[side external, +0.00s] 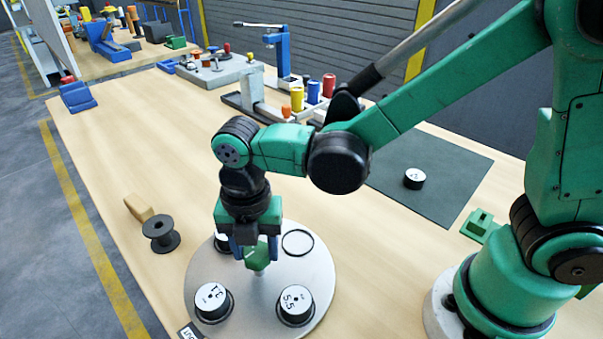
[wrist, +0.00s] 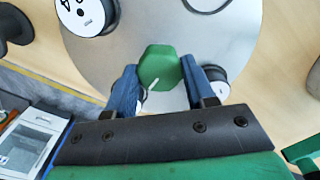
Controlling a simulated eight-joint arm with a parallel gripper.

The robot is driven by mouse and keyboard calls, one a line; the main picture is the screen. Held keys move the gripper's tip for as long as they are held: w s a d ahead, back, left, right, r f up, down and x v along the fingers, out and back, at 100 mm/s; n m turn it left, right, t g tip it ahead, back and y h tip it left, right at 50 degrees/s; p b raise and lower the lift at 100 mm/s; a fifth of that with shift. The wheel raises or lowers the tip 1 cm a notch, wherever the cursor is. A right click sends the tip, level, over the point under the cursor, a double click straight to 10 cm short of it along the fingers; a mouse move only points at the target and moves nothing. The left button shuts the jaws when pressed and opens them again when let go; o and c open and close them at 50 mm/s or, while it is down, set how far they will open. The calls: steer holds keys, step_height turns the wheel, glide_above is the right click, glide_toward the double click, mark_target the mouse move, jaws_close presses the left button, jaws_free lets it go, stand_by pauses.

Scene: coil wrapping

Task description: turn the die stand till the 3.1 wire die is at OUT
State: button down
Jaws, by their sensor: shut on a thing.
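The die stand is a round grey plate (side external: 318,270) with several black dies with white tops. My gripper (side external: 249,250) is shut on its green centre knob (side external: 257,257), which shows between the fingers in the wrist view (wrist: 160,66). The OUT label (side external: 190,332) lies by the plate's front left edge. The nearest die (side external: 212,299) has a label that seems upside down, perhaps 3.1, not clearly readable. A 5.5 die (side external: 295,303) sits to its right. Another die (side external: 221,242) is mostly hidden behind my gripper. An empty ring (side external: 298,243) marks the back right place.
A black spool (side external: 161,233) and a tan block (side external: 139,208) stand left of the plate. A loose die (side external: 414,179) lies on the dark mat (side external: 440,160). A green block (side external: 480,226) is near my base. Tools and coloured spools stand at the back. The table's left side is mostly clear.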

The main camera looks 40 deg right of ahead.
mark_target(256, 250)
steer(key=shift+c, duration=1.5)
jaws_free()
steer(key=shift+r, duration=2.85)
steer(key=d+r+m+t, duration=0.1)
steer(key=d+m+t, duration=0.2)
steer(key=d+m, duration=0.4)
steer(key=s+d+r+m+t, duration=0.1)
steer(key=d+m+t, duration=0.3)
steer(key=m, duration=1.5)
steer(key=d, duration=0.4)
steer(key=shift+s+d+r+m, duration=0.15)
steer(key=shift+d+r+m, duration=0.1)
steer(key=shift+m, duration=0.15)
